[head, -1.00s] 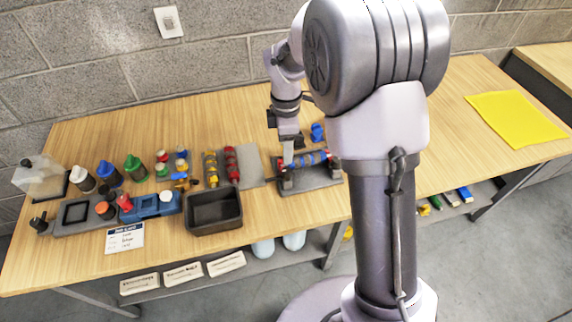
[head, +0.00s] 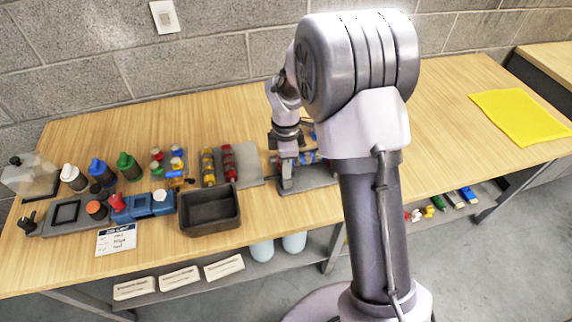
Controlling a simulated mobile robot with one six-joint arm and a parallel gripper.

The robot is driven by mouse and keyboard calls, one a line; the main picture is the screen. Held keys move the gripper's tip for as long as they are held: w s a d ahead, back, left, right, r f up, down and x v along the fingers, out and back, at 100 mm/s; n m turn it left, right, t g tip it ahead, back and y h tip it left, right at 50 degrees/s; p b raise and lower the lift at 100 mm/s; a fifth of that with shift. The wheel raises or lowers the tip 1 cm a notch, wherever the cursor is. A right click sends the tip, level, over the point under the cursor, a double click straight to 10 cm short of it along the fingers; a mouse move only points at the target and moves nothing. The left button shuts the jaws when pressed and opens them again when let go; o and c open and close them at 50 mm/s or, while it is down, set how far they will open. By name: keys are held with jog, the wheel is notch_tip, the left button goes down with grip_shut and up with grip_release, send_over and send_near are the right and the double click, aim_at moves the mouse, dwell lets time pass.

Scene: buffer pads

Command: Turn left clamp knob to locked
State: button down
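The clamp fixture is a dark grey block (head: 318,178) on the table, just left of my arm's column. A blue cylinder with red parts (head: 309,157) lies across it. My gripper (head: 286,180) points down at the fixture's left end and overlaps it in the view. The left clamp knob cannot be made out; my gripper covers that end. The fingers are too small and too close together to tell whether they are open or shut, or whether they touch anything. My arm hides part of the fixture's right side.
Left of the fixture are a grey mat (head: 248,165), red and yellow rollers (head: 229,162) and a dark open bin (head: 209,229). Several capped bottles (head: 129,166) stand farther left. A yellow cloth (head: 520,116) lies right; the table between it and my arm is mostly clear.

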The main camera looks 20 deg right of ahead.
dwell(0.3)
jog(key=m+p, duration=0.1)
jog(key=m, duration=0.3)
jog(key=shift+p, duration=0.35)
jog(key=m, duration=0.4)
jog(key=shift+m+p, duration=0.3)
jog(key=shift+p, duration=0.1)
jog(key=m, duration=0.4)
jog(key=shift+m, duration=0.3)
jog(key=m, duration=0.4)
jog(key=shift+m, duration=0.3)
jog(key=c, duration=1.1)
grip_release()
